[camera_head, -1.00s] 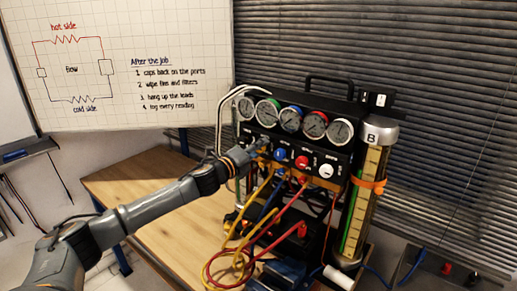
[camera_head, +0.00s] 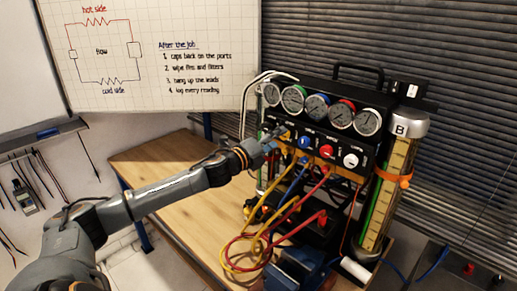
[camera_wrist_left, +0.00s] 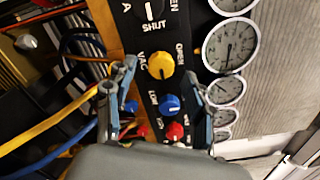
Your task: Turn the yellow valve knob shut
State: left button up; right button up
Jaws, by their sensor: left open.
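The yellow valve knob (camera_wrist_left: 161,65) sits on the black panel of the gauge rig, with "VAC" and "OPEN" printed beside it in the left wrist view. My left gripper (camera_wrist_left: 150,86) is open, its two fingers on either side and short of the knob in that view. I see no contact, and the distance to the panel is hard to tell. In the head view my left gripper (camera_head: 276,136) is at the left part of the panel and mostly hides the yellow knob. The knob's exact pointer direction is unclear. My right gripper is not in view.
A blue knob (camera_wrist_left: 169,104) and a red knob (camera_wrist_left: 174,131) are close beside the yellow one; a white knob (camera_head: 351,160) is further right. Gauges (camera_head: 317,107) line the top. Yellow, blue and red hoses (camera_head: 262,215) hang below. A whiteboard (camera_head: 150,60) stands behind.

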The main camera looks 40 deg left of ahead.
pick_arm(q)
jog(key=s, duration=0.8)
jog(key=shift+a, duration=0.25)
dwell(0.4)
